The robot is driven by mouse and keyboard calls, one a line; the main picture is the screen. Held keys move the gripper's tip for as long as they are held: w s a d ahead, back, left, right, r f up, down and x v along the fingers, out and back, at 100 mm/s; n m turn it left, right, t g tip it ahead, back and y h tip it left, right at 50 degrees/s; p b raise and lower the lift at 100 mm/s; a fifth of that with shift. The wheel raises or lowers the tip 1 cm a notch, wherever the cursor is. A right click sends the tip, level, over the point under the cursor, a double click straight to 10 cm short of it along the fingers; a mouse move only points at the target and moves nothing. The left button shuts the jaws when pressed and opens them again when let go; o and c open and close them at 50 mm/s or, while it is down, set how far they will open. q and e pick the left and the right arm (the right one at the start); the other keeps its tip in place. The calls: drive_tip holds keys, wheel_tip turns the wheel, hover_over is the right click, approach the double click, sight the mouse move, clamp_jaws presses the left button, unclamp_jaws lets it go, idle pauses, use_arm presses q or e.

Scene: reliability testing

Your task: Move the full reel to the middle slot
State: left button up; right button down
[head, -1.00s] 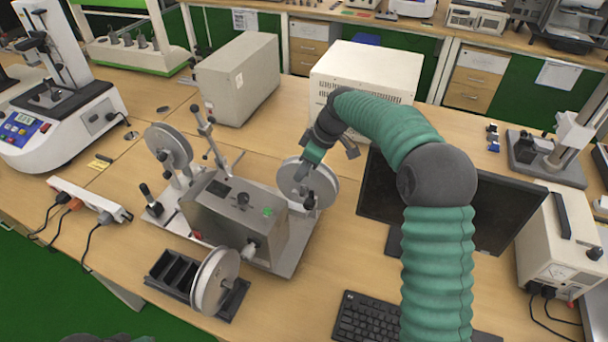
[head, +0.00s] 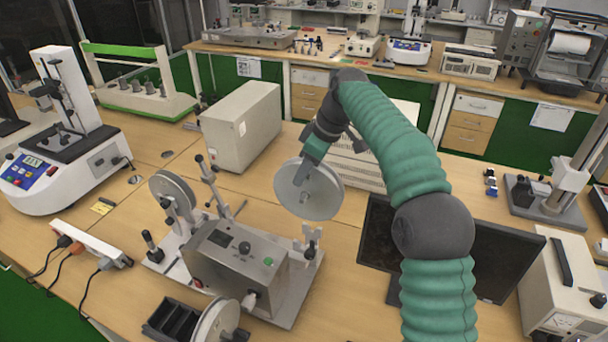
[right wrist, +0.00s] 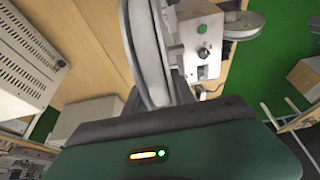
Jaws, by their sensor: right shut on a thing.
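My right gripper (head: 304,176) is shut on a grey reel (head: 322,196) and holds it raised above the right end of the winding machine (head: 240,262). In the right wrist view the held reel (right wrist: 147,50) stands edge-on by the jaws. The machine's right support (head: 309,240) is bare. Another reel (head: 172,190) sits at the machine's left end. A black slotted rack (head: 158,328) lies at the front, its left and middle slots looking empty. A reel (head: 214,326) stands at its right end, partly cut off by the picture edge. My left gripper is out of view.
A monitor (head: 490,255) stands right of the machine, beneath my right arm. Cream boxes (head: 240,125) stand behind. A power strip (head: 92,243) and a tester (head: 65,165) are at left. Bare bench shows between machine and monitor (head: 345,265).

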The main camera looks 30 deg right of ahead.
sight(304, 211)
drive_tip(key=shift+f+b, duration=4.75)
drive_tip(key=shift+f, duration=2)
drive_tip(key=shift+r, duration=0.1)
